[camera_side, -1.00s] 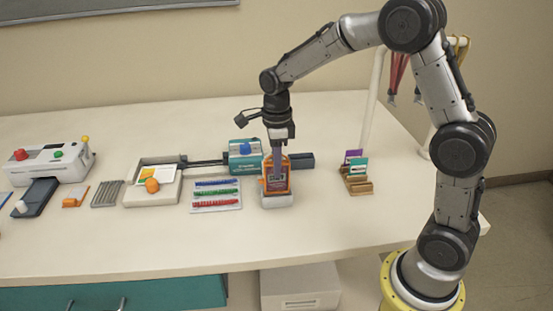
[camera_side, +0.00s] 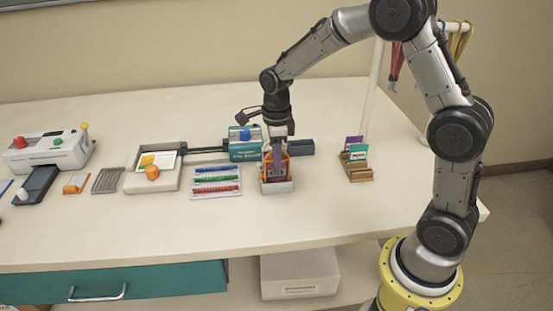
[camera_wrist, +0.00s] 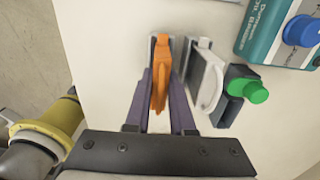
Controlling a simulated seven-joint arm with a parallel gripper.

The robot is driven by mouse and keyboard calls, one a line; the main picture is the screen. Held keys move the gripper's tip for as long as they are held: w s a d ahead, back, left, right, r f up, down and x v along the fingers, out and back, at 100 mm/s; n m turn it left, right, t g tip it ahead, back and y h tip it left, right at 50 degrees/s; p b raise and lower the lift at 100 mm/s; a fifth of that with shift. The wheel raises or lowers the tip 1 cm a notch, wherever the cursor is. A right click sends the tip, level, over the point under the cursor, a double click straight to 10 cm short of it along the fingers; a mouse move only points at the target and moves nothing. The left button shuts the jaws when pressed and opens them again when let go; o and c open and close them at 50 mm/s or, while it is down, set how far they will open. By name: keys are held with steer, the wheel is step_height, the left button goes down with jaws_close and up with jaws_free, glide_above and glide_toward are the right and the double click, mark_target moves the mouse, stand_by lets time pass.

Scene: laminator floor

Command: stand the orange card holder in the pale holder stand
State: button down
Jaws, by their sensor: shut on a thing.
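The orange card holder (camera_side: 290,172) is upright in the side view, with its lower end in the pale holder stand (camera_side: 278,187). My gripper (camera_side: 278,160) is shut on it from above. In the wrist view the orange card holder (camera_wrist: 160,75) shows edge-on between the two purple fingers of my gripper (camera_wrist: 160,105). A narrow grey edge shows around its far end there. The stand's front wall hides the holder's bottom, so I cannot tell whether it rests on the stand's floor.
A teal device (camera_side: 244,152) with a blue knob stands close behind. A pale piece with a curved handle (camera_wrist: 205,78) and a green knob (camera_wrist: 248,91) are beside the fingers. A wooden card rack (camera_side: 358,173) is right; a sheet with coloured strips (camera_side: 216,182) is left. The front table is clear.

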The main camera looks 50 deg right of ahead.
steer(key=c, duration=0.7)
jaws_free()
steer(key=shift+r, duration=0.1)
steer(key=shift+r, duration=3.95)
